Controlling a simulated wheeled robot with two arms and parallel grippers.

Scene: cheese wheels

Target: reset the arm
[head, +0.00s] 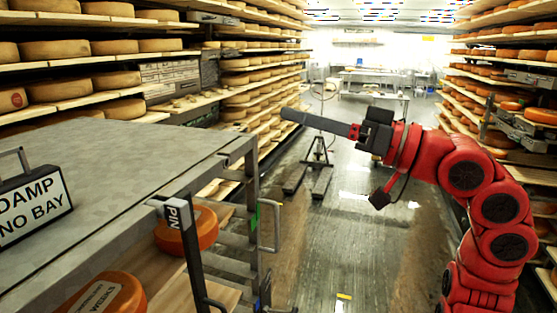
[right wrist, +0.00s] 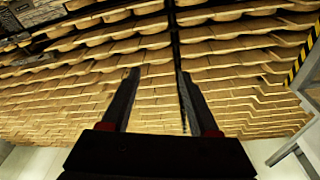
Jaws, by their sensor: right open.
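My right arm, red, comes in from the right of the head view, raised over the aisle. Its dark right gripper (head: 287,115) points left, away from the right-hand shelves. The right wrist view shows the two fingers (right wrist: 158,74) apart with nothing between them, so it is open and empty. Rows of wooden shelf boards lie beyond the fingers in that view. No part of my left arm or left gripper shows.
A grey-topped cart (head: 110,150) stands at the left front, with a sign (head: 35,208) on top and orange cheese wheels (head: 187,230) below. Cheese shelves line both sides. A metal stand (head: 318,155) is in the aisle; the floor (head: 350,245) nearer is mostly clear.

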